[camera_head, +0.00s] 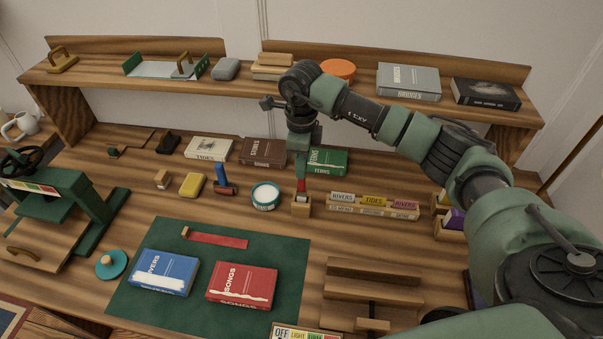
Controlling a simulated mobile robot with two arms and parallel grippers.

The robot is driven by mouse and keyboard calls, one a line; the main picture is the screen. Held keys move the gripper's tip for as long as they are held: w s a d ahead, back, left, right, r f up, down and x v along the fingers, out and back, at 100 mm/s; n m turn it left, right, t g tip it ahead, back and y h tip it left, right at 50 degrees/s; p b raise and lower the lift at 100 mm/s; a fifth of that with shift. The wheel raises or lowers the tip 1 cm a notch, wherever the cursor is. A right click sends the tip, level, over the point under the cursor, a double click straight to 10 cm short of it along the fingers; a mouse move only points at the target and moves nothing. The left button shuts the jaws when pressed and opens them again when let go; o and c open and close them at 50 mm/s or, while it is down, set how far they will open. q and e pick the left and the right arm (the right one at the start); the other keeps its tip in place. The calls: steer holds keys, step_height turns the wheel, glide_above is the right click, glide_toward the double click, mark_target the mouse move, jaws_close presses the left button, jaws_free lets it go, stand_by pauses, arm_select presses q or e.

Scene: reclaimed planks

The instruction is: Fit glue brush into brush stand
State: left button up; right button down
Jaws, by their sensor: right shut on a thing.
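The glue brush (301,184) has a red upper part and a pale lower part. My right gripper (301,169) is shut on its upper end and holds it about upright, pointing down. The brush stand (301,208) is a small wooden block on the bench, directly below the gripper. The brush's lower end overlaps the top of the stand; I cannot tell how deep it sits or whether it touches. My left gripper is not in view.
A round white-lidded tub (265,196) stands just left of the stand, and a green book (328,161) lies behind it. A rack of labelled blocks (372,206) is to the right. A green mat (150,232) with two books lies in front. A shelf (230,83) runs behind.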

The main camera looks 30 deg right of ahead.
mark_target(302, 190)
step_height(302, 190, down, 4)
steer(key=shift+r+p, duration=0.2)
steer(key=shift+p, duration=0.2)
steer(key=shift+f, duration=0.1)
steer(key=shift+f, duration=0.15)
steer(key=c, duration=1.4)
jaws_free()
